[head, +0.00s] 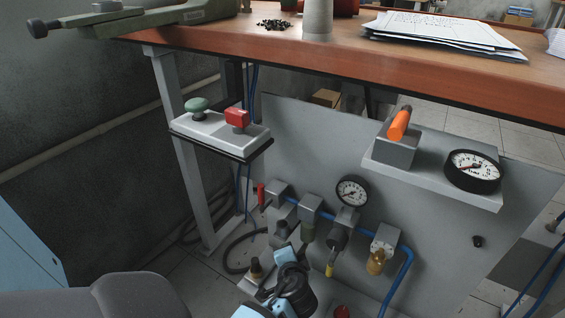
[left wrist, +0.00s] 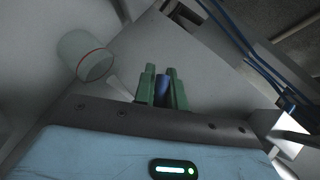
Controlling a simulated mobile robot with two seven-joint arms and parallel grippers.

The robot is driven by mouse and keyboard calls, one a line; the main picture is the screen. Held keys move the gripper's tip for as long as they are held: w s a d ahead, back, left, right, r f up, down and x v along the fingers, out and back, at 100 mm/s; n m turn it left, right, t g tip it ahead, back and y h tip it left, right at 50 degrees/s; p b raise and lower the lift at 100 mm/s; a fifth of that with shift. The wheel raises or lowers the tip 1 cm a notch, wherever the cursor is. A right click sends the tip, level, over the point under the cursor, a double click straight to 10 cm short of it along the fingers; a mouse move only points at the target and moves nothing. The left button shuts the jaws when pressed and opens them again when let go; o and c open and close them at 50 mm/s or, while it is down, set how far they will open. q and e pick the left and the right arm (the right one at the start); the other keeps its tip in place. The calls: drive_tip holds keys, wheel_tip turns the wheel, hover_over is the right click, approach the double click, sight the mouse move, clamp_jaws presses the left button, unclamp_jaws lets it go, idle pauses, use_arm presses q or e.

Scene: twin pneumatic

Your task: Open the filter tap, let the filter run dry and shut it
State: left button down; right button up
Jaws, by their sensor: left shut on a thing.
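My left gripper (left wrist: 162,90) has green fingers that are shut on a small dark blue piece (left wrist: 162,84) in the left wrist view. I cannot tell whether this piece is the filter tap. A clear bowl with a red ring (left wrist: 87,57) is up and left of the fingers. In the head view my left gripper (head: 290,285) is low in the middle, in front of the row of air units; its fingertips are hidden. A unit with a grey-green bowl (head: 308,233) hangs just above it. My right gripper is not in view.
A gauge (head: 352,191), a red handle (head: 261,195) and an amber bowl (head: 376,263) belong to the row on the grey panel (head: 450,245). A shelf with green and red buttons (head: 220,133) juts out at left.

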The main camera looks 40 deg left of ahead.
use_arm(q)
drive_tip(key=shift+w+d+f+n+h+p, duration=0.1)
drive_tip(key=shift+d+f+n+h+p, duration=0.1)
drive_tip(key=shift+n+h+p, duration=0.4)
drive_tip(key=shift+w+d+f+n+h+p, duration=0.1)
drive_tip(key=shift+d+f+n+h+p, duration=0.1)
drive_tip(key=shift+h+p, duration=0.65)
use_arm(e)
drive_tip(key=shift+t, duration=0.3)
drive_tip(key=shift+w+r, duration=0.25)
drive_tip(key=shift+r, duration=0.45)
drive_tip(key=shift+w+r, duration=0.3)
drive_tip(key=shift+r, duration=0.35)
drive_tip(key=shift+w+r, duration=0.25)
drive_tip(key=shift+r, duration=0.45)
use_arm(q)
drive_tip(key=c, duration=1.5)
unclamp_jaws()
drive_tip(key=shift+o, duration=0.2)
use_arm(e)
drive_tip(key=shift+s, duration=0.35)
use_arm(q)
drive_tip(key=shift+s, duration=0.1)
